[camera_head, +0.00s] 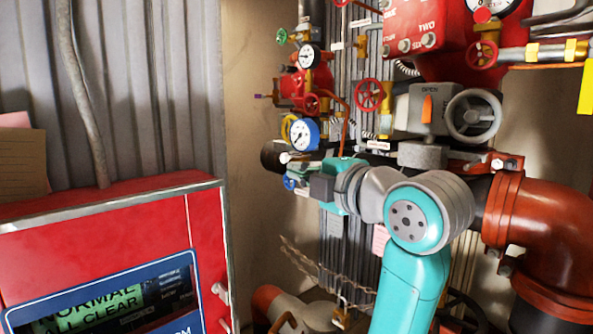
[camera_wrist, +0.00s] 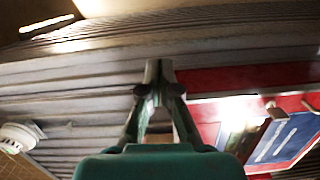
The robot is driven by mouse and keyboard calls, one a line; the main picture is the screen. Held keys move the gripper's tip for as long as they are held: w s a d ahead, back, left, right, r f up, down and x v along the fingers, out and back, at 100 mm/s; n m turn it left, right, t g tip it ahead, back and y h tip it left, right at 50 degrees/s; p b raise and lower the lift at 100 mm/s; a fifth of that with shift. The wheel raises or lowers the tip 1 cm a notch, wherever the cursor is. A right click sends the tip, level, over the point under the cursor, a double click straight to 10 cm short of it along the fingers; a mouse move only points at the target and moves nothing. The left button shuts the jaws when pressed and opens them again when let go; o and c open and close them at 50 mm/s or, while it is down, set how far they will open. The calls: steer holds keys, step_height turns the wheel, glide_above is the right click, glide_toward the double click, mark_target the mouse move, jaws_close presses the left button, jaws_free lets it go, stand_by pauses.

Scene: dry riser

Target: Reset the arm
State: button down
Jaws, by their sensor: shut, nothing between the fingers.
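My teal and grey arm reaches up from the lower right in the head view, its wrist bent to the left in front of the pipes and gauges. My gripper (camera_wrist: 158,72) shows in the wrist view with its two fingers meeting at the tips, shut and empty. In that view it is set against a grey corrugated wall (camera_wrist: 70,95), with a red cabinet (camera_wrist: 245,78) to the right. In the head view the gripper's fingers are hard to make out, as the wrist hides them.
A red cabinet with a display (camera_head: 110,298) stands at lower left. Red valves, a blue-rimmed gauge (camera_head: 304,134), a grey handwheel (camera_head: 473,117) and a thick red-brown pipe (camera_head: 545,225) crowd behind and right of my arm. Open space shows between cabinet and pipes.

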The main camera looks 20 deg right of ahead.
stand_by(0.3)
step_height(320, 180, down, 21)
steer(key=w+m+h, duration=0.1)
steer(key=w+m, duration=0.1)
steer(key=m, duration=0.5)
steer(key=s+a+f+m+h, duration=0.1)
steer(key=s+f+m, duration=0.3)
steer(key=f, duration=0.6)
steer(key=s+a+f+m+h, duration=0.1)
steer(key=s+f+m, duration=0.1)
steer(key=s+f, duration=0.6)
steer(key=s+a+f+m+g, duration=0.15)
steer(key=s+f+m, duration=0.25)
steer(key=s+f, duration=1.05)
steer(key=s+a+r+m+g, duration=0.1)
steer(key=s+m, duration=0.1)
steer(key=s, duration=1.8)
steer(key=shift+r+m, duration=0.3)
steer(key=shift+r, duration=0.05)
